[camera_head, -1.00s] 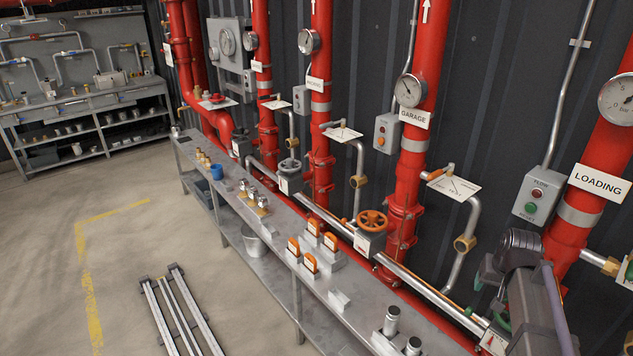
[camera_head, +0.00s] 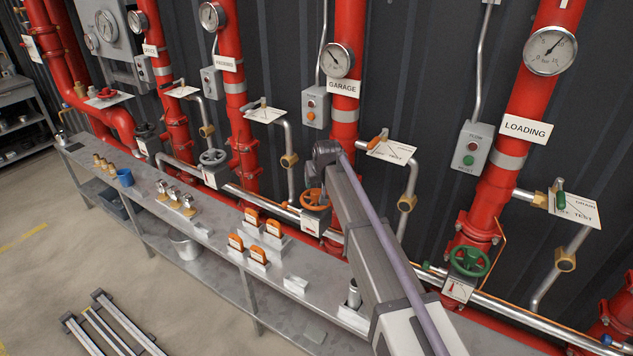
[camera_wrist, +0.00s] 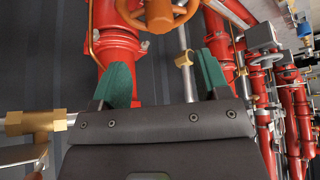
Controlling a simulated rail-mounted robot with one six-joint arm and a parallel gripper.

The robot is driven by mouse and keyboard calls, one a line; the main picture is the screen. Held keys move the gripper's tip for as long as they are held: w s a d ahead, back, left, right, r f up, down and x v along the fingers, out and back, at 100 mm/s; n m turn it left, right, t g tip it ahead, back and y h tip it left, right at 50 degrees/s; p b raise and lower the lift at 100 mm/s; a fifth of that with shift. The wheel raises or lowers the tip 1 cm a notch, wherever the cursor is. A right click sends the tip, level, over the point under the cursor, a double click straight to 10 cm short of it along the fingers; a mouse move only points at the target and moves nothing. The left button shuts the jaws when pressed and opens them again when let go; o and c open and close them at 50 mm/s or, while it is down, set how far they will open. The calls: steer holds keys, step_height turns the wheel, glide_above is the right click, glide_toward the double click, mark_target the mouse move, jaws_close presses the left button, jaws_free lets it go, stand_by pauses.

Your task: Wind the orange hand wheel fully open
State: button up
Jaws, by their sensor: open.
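The orange hand wheel (camera_head: 312,199) sits on its valve on the silver pipe below the GARAGE sign, partly hidden behind my arm in the head view. In the wrist view the orange wheel (camera_wrist: 158,12) is at the top edge, cut off by the frame, beyond my fingertips. My gripper (camera_wrist: 161,78) has two green fingers spread wide with nothing between them. It is apart from the wheel. In the head view my arm reaches over the bench beside the wheel, and the fingers are hidden there.
A green hand wheel (camera_head: 468,261) is on the LOADING riser to the right. A grey wheel (camera_head: 212,157) is to the left. A lever with a plate (camera_head: 390,150) juts out near the GARAGE riser. The bench (camera_head: 225,235) holds several orange-topped blocks and metal parts.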

mark_target(316, 191)
steer(key=b+x, duration=0.6)
steer(key=x, duration=0.3)
steer(key=shift+s+b, duration=0.1)
steer(key=shift+b, duration=0.2)
steer(key=shift+r, duration=0.1)
